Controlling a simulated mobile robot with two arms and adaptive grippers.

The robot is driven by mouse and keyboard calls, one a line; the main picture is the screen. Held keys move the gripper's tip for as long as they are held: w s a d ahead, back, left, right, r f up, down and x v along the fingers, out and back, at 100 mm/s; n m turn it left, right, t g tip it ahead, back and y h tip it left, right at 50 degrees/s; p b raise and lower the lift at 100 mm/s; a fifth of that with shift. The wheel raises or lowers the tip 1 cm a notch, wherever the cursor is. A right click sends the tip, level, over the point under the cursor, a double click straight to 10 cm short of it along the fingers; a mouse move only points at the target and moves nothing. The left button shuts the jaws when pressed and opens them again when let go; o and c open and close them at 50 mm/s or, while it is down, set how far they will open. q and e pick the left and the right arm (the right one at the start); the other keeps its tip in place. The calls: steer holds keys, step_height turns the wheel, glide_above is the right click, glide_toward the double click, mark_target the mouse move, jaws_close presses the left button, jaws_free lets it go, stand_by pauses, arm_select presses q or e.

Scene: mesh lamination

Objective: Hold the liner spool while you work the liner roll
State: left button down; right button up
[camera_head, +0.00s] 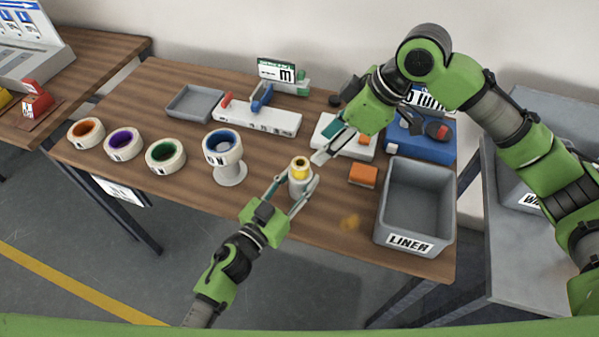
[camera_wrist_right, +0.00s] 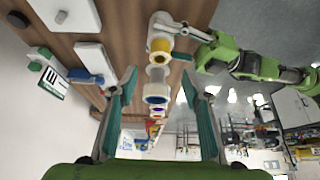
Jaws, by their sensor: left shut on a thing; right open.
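A small grey-white spool with a yellow core (camera_head: 300,173) stands upright on the table, which I take to be the liner spool. My left gripper (camera_head: 298,190) is shut on it, a finger at each side. My right gripper (camera_head: 326,146) is open, just beyond it at the upper right. In the right wrist view the spool (camera_wrist_right: 161,45) shows ahead of the open right fingers (camera_wrist_right: 160,78), with nothing between them. I cannot tell which part is the liner roll.
A grey bin labelled LINER (camera_head: 402,243) stands at the right table edge. An orange block (camera_head: 362,175) lies left of it. A blue-cored roll on a stand (camera_head: 222,150) and several other rolls stand left. A grey tray (camera_head: 193,103) and a white device (camera_head: 258,118) lie behind.

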steer(key=a+m, duration=0.1)
step_height(320, 180, up, 2)
steer(key=m+g+h, duration=0.2)
steer(key=m+h, duration=0.3)
steer(key=m, duration=0.3)
glide_above(300, 163)
steer(key=s, duration=0.1)
steer(key=shift+h, duration=0.3)
step_height(300, 163, down, 12)
steer(key=shift+s+r, duration=0.1)
steer(key=shift+r, duration=0.15)
jaws_close()
steer(key=shift+r, duration=0.2)
